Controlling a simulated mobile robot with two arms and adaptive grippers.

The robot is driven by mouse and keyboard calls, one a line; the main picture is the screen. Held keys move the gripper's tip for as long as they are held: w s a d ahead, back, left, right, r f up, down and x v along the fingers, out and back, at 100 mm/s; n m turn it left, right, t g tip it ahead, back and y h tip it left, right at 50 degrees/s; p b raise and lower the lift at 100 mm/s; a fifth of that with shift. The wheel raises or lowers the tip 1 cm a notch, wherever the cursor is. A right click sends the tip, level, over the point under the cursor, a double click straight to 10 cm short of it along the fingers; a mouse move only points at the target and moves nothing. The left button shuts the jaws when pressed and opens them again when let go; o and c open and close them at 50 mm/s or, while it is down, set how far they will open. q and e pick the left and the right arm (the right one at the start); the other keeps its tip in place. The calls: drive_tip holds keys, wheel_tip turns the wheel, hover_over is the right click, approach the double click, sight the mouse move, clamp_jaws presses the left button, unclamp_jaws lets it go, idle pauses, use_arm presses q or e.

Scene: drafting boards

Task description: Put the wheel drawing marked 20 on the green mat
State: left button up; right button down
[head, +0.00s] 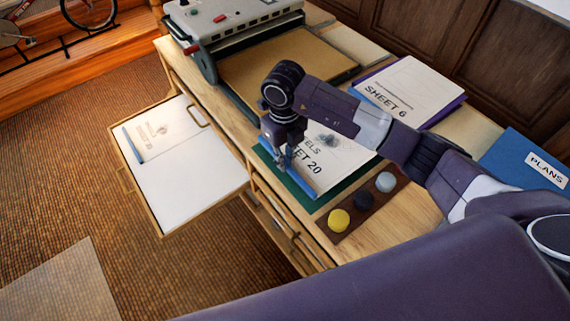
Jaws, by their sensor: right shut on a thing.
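The wheel drawing marked "SHEET 20" (348,160) is a white sheet with a blue strip along its left edge. It lies over the green mat (311,207), whose left and front edges show around it. I cannot tell whether it rests on the mat or is held just above. My right gripper (284,165) points down and is shut on the drawing's left blue edge. My right arm hides the drawing's upper part and some of its title. My left gripper is not in view.
"SHEET 6" (408,88) lies on a purple mat (447,112) behind. A blue "PLANS" folder (522,158) is at right. A brown tray (349,217) with yellow, black and grey discs stands in front. An open drawer (190,185) holds paper. A grey machine (238,28) stands at the back left.

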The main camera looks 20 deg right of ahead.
wheel_tip(320, 180, down, 3)
drive_tip(key=shift+r+p, duration=0.15)
drive_tip(key=shift+p, duration=0.2)
drive_tip(key=shift+f, duration=0.35)
drive_tip(key=c, duration=2)
unclamp_jaws()
wheel_tip(320, 180, up, 12)
drive_tip(key=shift+s+a+b, duration=0.1)
drive_tip(key=shift+b, duration=1.15)
